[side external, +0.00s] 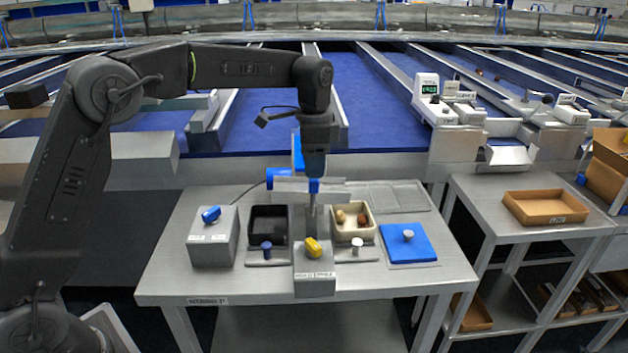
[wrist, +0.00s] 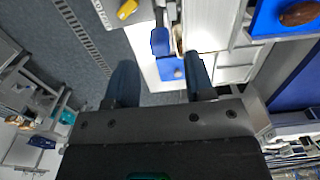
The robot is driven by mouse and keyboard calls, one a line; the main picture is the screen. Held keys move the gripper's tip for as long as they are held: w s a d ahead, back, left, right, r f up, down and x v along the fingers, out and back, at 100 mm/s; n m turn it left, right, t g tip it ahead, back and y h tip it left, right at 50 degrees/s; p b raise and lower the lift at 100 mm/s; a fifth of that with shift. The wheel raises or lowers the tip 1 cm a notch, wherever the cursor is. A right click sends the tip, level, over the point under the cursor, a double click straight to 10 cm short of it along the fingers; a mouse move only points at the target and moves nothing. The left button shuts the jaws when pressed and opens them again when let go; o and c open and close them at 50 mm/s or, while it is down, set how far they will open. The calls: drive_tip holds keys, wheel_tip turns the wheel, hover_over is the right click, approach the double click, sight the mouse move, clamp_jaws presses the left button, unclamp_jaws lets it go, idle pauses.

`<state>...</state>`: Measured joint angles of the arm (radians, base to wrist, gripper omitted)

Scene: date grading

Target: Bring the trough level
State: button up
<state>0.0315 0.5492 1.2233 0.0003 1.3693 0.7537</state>
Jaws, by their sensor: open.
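My gripper (side external: 314,180) points down over the middle of the table, at the pale metal trough (side external: 290,186) behind the yellow-knobbed block. In the wrist view my gripper (wrist: 160,84) is open, with its two dark fingers apart and nothing clamped. A blue handle (wrist: 160,42) and a blue square piece (wrist: 170,69) show in the gap ahead of and between the fingertips. A pale metal surface (wrist: 208,25), probably the trough, lies beside the handle. My gripper hides part of the trough in the side view, so its tilt is hard to tell.
On the table (side external: 222,287) are a black bin (side external: 268,212), a cream bin (side external: 340,236) with dates, a blue mat (side external: 425,250) with a knob, a grey box (side external: 212,245) with a blue knob, and a yellow knob (side external: 313,247). A brown date (wrist: 298,14) lies on blue.

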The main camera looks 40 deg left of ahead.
sight(314, 181)
drive_tip(key=shift+f, duration=2.4)
clamp_jaws()
